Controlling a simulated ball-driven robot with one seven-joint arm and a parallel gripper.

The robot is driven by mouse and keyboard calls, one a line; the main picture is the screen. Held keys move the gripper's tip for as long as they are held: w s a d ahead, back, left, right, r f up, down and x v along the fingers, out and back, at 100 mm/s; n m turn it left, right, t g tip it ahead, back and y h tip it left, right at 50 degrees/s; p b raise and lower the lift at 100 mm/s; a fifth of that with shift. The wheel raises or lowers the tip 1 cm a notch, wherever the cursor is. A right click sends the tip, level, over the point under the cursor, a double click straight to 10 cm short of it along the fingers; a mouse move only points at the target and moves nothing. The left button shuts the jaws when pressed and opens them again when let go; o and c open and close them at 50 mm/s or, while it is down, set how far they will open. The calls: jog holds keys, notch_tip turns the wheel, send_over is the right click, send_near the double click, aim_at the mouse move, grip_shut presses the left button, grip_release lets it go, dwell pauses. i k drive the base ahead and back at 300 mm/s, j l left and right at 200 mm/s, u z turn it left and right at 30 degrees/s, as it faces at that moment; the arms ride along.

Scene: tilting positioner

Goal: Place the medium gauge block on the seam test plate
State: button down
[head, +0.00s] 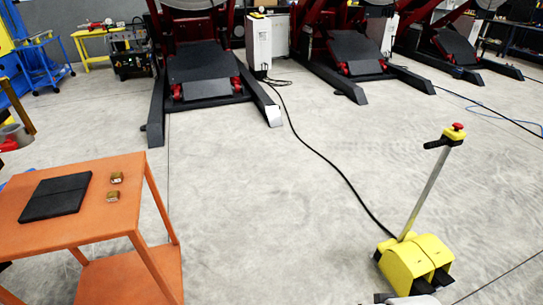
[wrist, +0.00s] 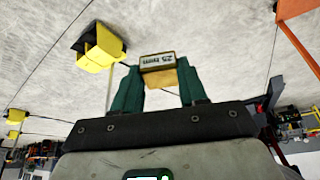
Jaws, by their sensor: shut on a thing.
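My gripper (wrist: 158,82) shows in the wrist view, its two green fingers shut on a small brass-coloured gauge block (wrist: 157,62). The dark label on the block reads 25 mm, upside down in the picture. The block is in the air, with the grey floor behind it. In the head view, the black seam test plate (head: 55,197) lies flat on the orange table at left, with a line across its middle and nothing on it. Two other small gauge blocks, one farther back (head: 116,177) and one nearer (head: 112,196), sit right of the plate. My gripper is outside the head view.
The orange table (head: 118,222) has a lower shelf and thin legs. A yellow foot-pedal unit (head: 415,263) with an upright post and red button stands at right. A black cable (head: 325,160) crosses the floor. Large positioners (head: 200,72) stand at the back; the middle floor is mostly clear.

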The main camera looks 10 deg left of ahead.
aim_at(63, 192)
jog(key=i+j+u, duration=0.2)
jog(key=u, duration=0.25)
jog(key=i+j+u, duration=0.2)
jog(key=u, duration=0.2)
jog(key=i+j+u, duration=0.25)
jog(key=u, duration=0.2)
